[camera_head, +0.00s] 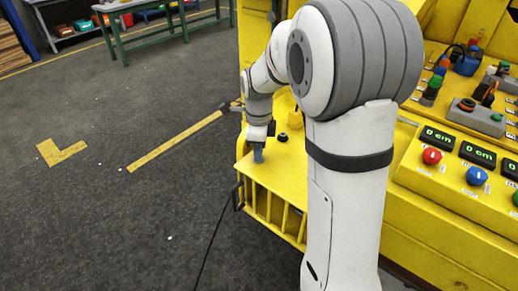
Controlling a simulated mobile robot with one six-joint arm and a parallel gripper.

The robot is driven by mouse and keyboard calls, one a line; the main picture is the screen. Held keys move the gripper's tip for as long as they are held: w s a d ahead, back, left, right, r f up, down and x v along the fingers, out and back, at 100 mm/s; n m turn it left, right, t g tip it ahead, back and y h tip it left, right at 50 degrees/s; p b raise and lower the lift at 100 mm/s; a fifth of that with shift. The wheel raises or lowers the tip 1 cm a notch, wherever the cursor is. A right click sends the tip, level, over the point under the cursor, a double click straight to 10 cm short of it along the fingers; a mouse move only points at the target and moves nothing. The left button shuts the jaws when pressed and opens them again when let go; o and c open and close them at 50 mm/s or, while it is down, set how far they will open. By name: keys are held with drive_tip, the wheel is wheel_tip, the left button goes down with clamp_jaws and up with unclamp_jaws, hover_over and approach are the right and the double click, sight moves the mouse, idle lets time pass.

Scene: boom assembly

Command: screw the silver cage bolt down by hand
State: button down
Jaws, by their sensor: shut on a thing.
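My gripper (258,155) points straight down at the left part of the yellow cage top (280,172), near its left edge. Its blue-grey fingertips are low, at the yellow surface, and shut on the silver cage bolt. The bolt itself is hidden by the fingers and too small to make out. A small dark round knob or bolt head (283,137) stands on the yellow surface just right of my gripper, apart from it.
A yellow control panel (455,172) with displays, coloured buttons and levers is on the right. Yellow railing bars (275,212) run below the cage top. A black cable (212,245) trails on the floor. Open dark floor lies left; a green workbench (160,35) stands behind.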

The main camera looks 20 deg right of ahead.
drive_tip(key=shift+w+r, duration=0.15)
drive_tip(key=shift+r, duration=0.05)
drive_tip(key=c, duration=1.5)
unclamp_jaws()
drive_tip(key=shift+o, duration=1.3)
drive_tip(key=shift+f, duration=0.15)
wheel_tip(320, 180, up, 8)
drive_tip(key=shift+s, duration=0.2)
